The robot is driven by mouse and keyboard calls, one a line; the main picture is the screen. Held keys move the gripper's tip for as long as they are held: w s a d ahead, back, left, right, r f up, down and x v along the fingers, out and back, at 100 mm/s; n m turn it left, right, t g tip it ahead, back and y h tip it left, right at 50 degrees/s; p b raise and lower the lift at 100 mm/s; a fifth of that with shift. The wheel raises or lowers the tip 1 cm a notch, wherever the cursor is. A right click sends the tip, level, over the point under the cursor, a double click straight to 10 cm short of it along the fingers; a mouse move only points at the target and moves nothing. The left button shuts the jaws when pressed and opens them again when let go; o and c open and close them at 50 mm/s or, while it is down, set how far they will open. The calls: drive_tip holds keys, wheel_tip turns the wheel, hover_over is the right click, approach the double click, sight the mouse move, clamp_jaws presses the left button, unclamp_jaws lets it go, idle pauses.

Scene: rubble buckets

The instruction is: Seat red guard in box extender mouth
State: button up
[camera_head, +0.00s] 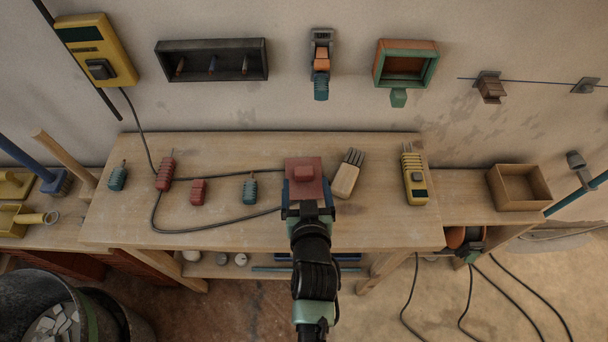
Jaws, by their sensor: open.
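The red guard (304,167) is a square red plate with a raised block in its middle. It is at the back middle of the workbench, directly at the end of my arm. My gripper (307,193) is open, with its fingers over the guard's near part. I cannot tell whether they touch it. The box extender (434,68) is on the wall above the bench, to the right. It is a square box with a green rim and an orange-brown inside, its mouth facing out and empty. A green piece hangs below it.
A dark wall tray (212,60) and a clamp-like fixture (321,60) are left of the box. The wall between bench and box is clear.

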sight(304, 171)
drive_tip(key=shift+r+x, duration=0.15)
drive_tip(key=shift+x, duration=1.3)
drive_tip(key=shift+r+x, duration=0.1)
drive_tip(key=shift+x, duration=1.3)
drive_tip(key=shift+w+a, duration=0.1)
drive_tip(key=shift+w, duration=0.05)
clamp_jaws()
wheel_tip(304, 171, up, 10)
drive_tip(key=shift+r+p, duration=0.1)
drive_tip(key=shift+p, duration=0.6)
